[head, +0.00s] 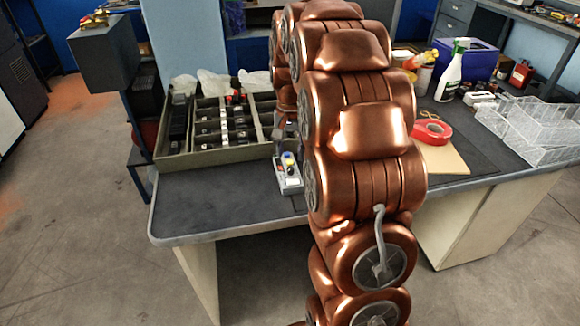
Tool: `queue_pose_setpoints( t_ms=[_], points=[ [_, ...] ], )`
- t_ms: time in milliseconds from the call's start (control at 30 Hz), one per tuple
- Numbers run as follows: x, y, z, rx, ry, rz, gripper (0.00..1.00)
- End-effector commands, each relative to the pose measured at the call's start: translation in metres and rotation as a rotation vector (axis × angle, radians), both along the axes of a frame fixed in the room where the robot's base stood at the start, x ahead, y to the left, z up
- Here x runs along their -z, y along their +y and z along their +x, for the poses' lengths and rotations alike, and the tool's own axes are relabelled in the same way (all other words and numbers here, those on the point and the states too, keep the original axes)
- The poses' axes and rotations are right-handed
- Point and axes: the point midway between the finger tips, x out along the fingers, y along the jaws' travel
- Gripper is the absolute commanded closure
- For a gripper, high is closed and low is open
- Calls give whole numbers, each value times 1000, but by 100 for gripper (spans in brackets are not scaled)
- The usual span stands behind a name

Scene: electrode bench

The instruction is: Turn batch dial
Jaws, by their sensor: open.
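A small light-grey control box (288,178) stands on the dark bench top, left of my copper arm and near the front edge. It carries small knobs or buttons in yellow, blue and red. Which of these is the batch dial is too small to tell. My gripper (280,146) shows only in part beside my arm, just above and behind the box. It is open, with nothing seen in it. My arm hides part of it, and whether it touches the box cannot be told.
A sectioned tray (212,158) of dark parts stands left of the box. Right of my arm are red tape (432,131) on a tan board (438,157), clear plastic bins (530,128), a spray bottle (452,70) and a blue box (465,62). The bench's front left is clear.

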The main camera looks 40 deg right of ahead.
Motion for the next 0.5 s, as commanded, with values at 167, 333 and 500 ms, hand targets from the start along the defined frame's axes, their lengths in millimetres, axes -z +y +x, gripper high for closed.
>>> queue_pose_setpoints(
  t_ms=[167, 333, 500],
  points=[
    [24, 0, -1, 0, 2, 1, 53],
    [48, 1, -2, -1, 3, 2, 53],
    [59, 0, -1, -1, 1, 1, 53]
  ],
)
